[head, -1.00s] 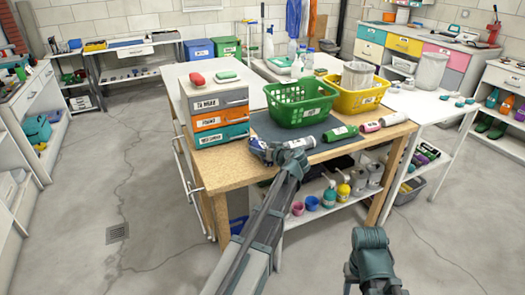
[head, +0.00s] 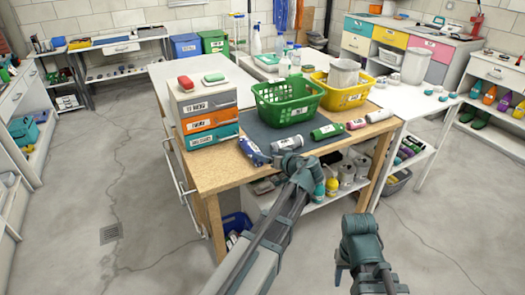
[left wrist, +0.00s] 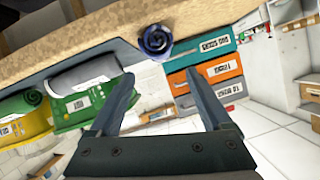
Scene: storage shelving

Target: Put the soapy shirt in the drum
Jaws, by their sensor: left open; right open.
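I cannot make out a shirt or a drum for certain in either view. Several labelled rolls lie along the front of the wooden table (head: 220,178): a blue roll (head: 252,152), a grey roll (head: 287,143) and a green roll (head: 327,131) among them. My left gripper (head: 295,167) is at the table's front edge, near the grey roll. In the left wrist view its fingers (left wrist: 158,80) are spread with nothing between them, and the blue roll (left wrist: 156,41) shows beyond the tips. My right gripper (head: 342,272) is low in front of the table, its fingers mostly hidden.
A green basket (head: 287,112) and a yellow basket (head: 350,97) stand behind the rolls; a grey bin (head: 344,73) is in the yellow one. A drawer stack (head: 208,122) stands at the table's left. Floor at left (head: 120,180) is clear.

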